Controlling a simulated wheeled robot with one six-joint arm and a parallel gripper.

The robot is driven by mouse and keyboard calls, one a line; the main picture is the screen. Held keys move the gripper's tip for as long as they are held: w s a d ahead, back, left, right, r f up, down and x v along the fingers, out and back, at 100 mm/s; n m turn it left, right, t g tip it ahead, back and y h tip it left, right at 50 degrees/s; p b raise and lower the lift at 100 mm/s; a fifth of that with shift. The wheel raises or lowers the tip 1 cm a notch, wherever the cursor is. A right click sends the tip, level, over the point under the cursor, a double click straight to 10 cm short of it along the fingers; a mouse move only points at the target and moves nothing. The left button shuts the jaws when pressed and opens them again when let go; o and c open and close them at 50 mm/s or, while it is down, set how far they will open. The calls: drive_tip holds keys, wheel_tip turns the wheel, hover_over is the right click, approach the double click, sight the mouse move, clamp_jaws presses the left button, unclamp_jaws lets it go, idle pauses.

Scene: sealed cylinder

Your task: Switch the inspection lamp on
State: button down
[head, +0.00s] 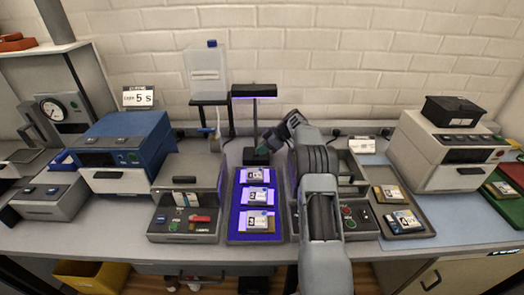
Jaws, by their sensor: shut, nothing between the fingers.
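The inspection lamp (254,91) is a dark bar on a thin post at the back of the bench, with a violet glow along its underside. Its dark base (257,155) stands behind a blue tray (238,236) that holds several small labelled packs under violet light. My gripper (264,149) is shut and empty, pointing left and down close to the lamp base. I cannot tell whether it touches the base. Any switch on the base is hidden or too small to make out.
My arm crosses the bench right of the tray and covers part of a grey device. A blue machine (118,150) and a grey lidded device (188,185) stand left. A white machine (450,150) and a tray with packs (420,222) stand right. A bottle (207,75) sits on a stand.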

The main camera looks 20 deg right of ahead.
drive_tip(key=shift+s+a+f, duration=0.1)
drive_tip(key=shift+a+f, duration=0.05)
drive_tip(key=shift+a, duration=0.15)
drive_tip(key=shift+d+r, duration=0.15)
drive_tip(key=shift+r, duration=0.1)
drive_tip(key=v, duration=1.4)
drive_tip(key=shift+f, duration=0.2)
